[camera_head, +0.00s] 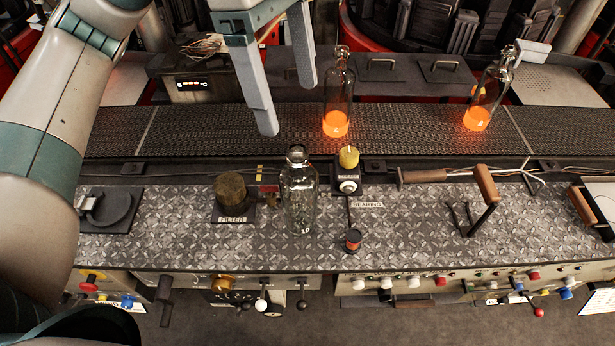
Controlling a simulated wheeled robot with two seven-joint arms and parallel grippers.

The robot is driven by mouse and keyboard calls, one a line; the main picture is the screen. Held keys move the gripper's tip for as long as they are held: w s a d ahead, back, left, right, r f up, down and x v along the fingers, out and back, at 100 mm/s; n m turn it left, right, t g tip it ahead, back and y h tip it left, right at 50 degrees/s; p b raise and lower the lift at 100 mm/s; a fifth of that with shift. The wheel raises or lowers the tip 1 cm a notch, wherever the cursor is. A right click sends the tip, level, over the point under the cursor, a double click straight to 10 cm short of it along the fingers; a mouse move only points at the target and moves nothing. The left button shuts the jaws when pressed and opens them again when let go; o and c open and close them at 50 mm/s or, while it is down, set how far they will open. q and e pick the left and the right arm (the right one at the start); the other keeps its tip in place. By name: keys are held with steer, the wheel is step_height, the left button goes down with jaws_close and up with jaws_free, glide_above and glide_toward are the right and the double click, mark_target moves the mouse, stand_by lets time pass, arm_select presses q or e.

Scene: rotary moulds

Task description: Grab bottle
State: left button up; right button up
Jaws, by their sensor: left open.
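A clear glass bottle (299,195) stands upright on the metal tread plate (420,240) at the front middle. A second bottle (339,95), its base glowing orange, stands on the dark conveyor (220,130) behind it. A third bottle (487,95), also glowing at the base, stands on the conveyor further right and looks tilted in the picture. My left gripper (287,88) is open and empty, with its fingers pointing down over the conveyor. It is left of the second bottle and apart from it. My right gripper is not in view.
A filter cylinder (231,190) is left of the clear bottle. A yellow-topped button box (348,172) and a small dark cylinder (353,240) are right of it. A brown-handled tool (485,190) stands further right. Knobs and levers line the front panel (450,287).

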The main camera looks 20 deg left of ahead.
mark_target(298, 150)
arm_select(q)
steer(key=shift+w+a+r+t, duration=0.25)
steer(key=shift+w+a+t, duration=0.05)
steer(key=shift+a, duration=0.05)
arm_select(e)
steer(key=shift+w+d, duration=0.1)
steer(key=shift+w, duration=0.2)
arm_select(q)
steer(key=f+p, duration=0.1)
steer(key=f, duration=0.2)
steer(key=d+f+p, duration=0.1)
steer(key=f, duration=0.3)
steer(key=f+p, duration=0.2)
steer(key=f, duration=0.1)
steer(key=shift+d+f, duration=0.3)
steer(key=shift+f, duration=0.1)
steer(key=shift+d+f, duration=0.1)
steer(key=shift+f, duration=0.55)
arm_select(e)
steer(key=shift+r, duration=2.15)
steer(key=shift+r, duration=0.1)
